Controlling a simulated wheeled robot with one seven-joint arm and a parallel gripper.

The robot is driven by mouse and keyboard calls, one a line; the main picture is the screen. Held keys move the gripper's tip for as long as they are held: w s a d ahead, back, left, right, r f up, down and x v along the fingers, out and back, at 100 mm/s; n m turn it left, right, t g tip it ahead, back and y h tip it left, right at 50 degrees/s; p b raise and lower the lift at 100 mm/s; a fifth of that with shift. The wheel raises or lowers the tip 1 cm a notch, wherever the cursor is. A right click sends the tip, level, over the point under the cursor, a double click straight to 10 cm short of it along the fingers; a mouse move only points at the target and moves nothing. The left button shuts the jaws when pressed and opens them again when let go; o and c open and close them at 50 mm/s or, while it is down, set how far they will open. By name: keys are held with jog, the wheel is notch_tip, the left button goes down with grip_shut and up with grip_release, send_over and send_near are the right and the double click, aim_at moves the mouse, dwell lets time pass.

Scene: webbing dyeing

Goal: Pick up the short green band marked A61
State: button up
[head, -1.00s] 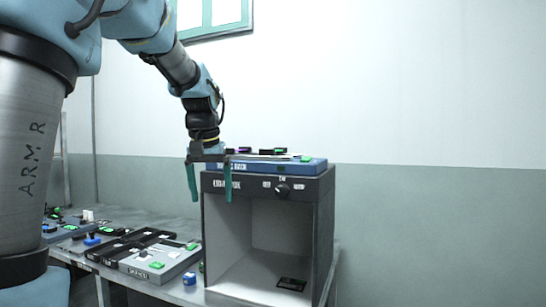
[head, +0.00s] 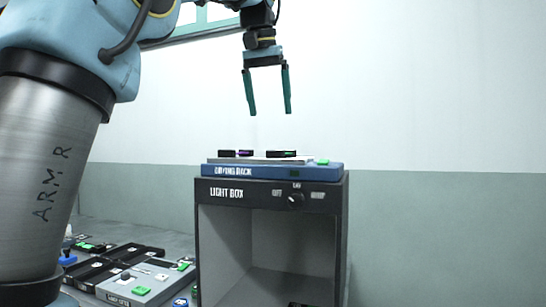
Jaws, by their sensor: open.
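My gripper (head: 270,110) is open and empty, its two teal fingers pointing down. It hangs in the air above the blue drying rack (head: 270,170), which sits on top of the light box. A low dark piece with a green stripe (head: 282,153) lies on the rack, below and slightly right of the gripper. To its left are a dark piece with purple (head: 245,153) and another dark piece (head: 227,153). No A61 mark is readable, so I cannot tell which thing is the short green band.
The dark light box (head: 270,196) has an open front and a knob (head: 295,199). A green block or button (head: 322,161) shows at the rack's right end. Lower left, the bench holds a grey device (head: 147,283) with green buttons and several black trays. The air around the gripper is clear.

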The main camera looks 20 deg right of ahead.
aim_at(273, 159)
jog(key=shift+w+r+x, duration=0.1)
jog(key=shift+w+x, duration=0.1)
jog(key=shift+x, duration=1.6)
jog(key=shift+w+r+x, duration=0.1)
jog(key=shift+w+x, duration=0.1)
jog(key=shift+x, duration=1.6)
jog(key=shift+w+x, duration=0.25)
jog(key=shift+x, duration=1.55)
grip_shut()
